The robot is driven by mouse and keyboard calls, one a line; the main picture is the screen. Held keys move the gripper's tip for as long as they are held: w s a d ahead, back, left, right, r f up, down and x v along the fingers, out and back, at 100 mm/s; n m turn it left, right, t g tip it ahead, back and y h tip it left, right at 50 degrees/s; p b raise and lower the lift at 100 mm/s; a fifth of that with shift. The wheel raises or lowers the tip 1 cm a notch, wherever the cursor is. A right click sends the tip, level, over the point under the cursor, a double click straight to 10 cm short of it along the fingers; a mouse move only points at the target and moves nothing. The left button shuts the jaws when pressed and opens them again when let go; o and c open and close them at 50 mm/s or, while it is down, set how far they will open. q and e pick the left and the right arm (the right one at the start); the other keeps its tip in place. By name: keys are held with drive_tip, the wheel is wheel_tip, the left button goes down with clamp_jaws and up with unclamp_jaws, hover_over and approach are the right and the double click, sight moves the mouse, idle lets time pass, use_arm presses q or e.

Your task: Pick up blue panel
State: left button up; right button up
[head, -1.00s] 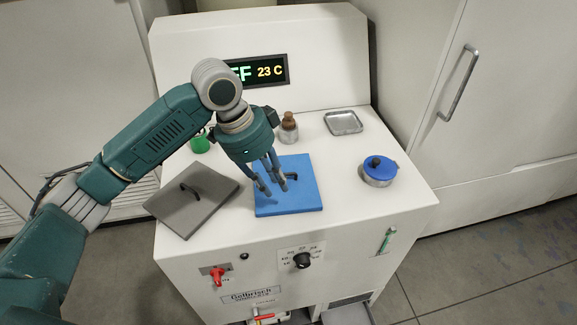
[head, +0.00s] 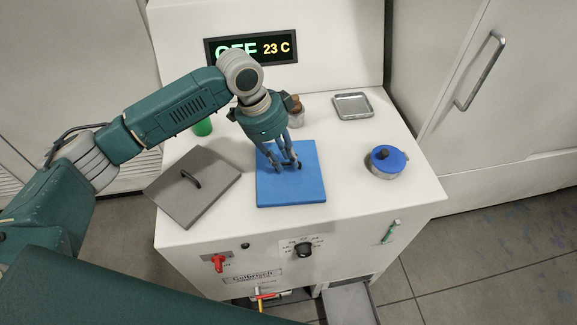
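The blue panel (head: 292,190) lies flat on the white machine top, in the middle of the head view. A dark handle at its centre is mostly hidden by my fingers. My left gripper (head: 288,163) points down over the panel, with its fingertips at the handle. The fingers look close together around the handle, but whether they grip it cannot be made out. My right gripper is not in view.
A grey panel (head: 210,190) with a handle lies left of the blue one. A blue-lidded tin (head: 386,163), a metal tray (head: 353,106), a brown-topped bottle (head: 296,115) and a green item (head: 203,127) stand around. The display (head: 252,48) reads OFF, 23 C.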

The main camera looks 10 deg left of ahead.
use_arm(q)
drive_tip(key=shift+d+f, duration=0.2)
drive_tip(key=shift+f, duration=0.45)
drive_tip(key=shift+w+d+f, duration=0.1)
drive_tip(key=shift+f, duration=0.05)
drive_tip(key=shift+c, duration=0.5)
clamp_jaws()
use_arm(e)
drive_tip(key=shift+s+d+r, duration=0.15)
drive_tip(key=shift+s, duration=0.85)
